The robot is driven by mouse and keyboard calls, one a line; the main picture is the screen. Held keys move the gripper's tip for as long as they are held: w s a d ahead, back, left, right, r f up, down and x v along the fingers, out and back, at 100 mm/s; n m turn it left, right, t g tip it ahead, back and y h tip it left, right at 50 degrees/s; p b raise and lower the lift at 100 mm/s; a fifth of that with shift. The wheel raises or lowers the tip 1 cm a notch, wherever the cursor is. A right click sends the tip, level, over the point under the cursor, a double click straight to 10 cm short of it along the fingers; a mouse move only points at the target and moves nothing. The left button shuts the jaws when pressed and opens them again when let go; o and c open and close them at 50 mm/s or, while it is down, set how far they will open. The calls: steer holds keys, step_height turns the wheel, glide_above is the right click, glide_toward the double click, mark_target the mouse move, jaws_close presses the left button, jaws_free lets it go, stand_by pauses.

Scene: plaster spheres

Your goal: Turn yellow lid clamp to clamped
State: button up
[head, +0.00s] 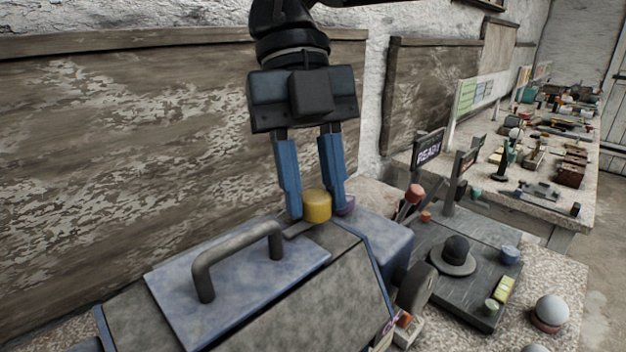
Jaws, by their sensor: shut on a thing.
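The yellow lid clamp (317,206) is a short yellow cylinder at the back edge of the lid (240,276) of a blue and grey box. A dark flat piece runs from its foot toward the lid handle. My gripper (317,211) comes down from above, with one blue finger on each side of the clamp, and is shut on it. The fingertips reach down to about the clamp's base. Whether the clamp is turned to clamped or not I cannot tell from this view.
A grey handle (238,258) stands up from the lid, close to the left finger. To the right are a dark panel (440,275) with a black knob, a READY sign (429,149), a red-tipped lever (414,195) and a plaster sphere (551,309). A wooden board backs the box.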

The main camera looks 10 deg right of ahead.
stand_by(0.3)
steer(key=o, duration=1)
steer(key=shift+o, duration=0.2)
steer(key=shift+w+r, duration=0.1)
steer(key=v, duration=0.7)
steer(key=shift+r+b, duration=0.35)
steer(key=shift+b, duration=0.05)
